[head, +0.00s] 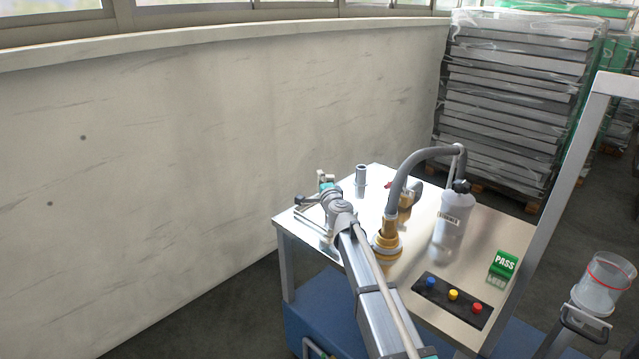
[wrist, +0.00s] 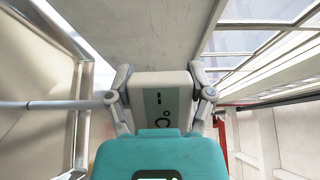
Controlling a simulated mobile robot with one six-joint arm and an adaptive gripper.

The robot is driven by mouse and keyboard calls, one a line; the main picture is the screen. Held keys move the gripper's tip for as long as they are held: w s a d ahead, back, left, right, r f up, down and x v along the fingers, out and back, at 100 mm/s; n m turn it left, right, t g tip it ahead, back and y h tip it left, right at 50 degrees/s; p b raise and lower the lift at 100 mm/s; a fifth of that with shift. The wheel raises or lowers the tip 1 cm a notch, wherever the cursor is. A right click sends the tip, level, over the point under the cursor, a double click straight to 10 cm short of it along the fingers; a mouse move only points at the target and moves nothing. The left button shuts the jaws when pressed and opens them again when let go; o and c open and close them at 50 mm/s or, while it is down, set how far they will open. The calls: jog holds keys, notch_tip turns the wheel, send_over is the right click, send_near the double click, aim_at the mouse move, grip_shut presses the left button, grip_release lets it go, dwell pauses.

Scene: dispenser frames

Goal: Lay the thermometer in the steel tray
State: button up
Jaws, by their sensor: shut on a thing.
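My gripper (head: 322,190) is over the far left corner of the steel-topped cart (head: 480,240). In the wrist view its fingers (wrist: 162,98) are shut on the thermometer, a white and teal device (wrist: 155,152) with a small lit green display at the picture's lower edge. In the head view only a small teal bit of it shows at the gripper. A shiny metal surface with a raised rim, seemingly the steel tray (wrist: 40,95), fills the left of the wrist view, apart from the thermometer. In the head view my arm hides much of that corner.
A grey cylinder (head: 361,174), a bent grey hose (head: 398,190) with a brass fitting, and a white bottle (head: 453,222) stand on the cart. A button panel (head: 453,296) and a green PASS block (head: 503,263) are near its right edge. A wall (head: 180,150) rises behind.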

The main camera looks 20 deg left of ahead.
jog(key=o, duration=1.1)
jog(key=shift+r, duration=0.15)
jog(key=v, duration=1.2)
jog(key=shift+s, duration=0.1)
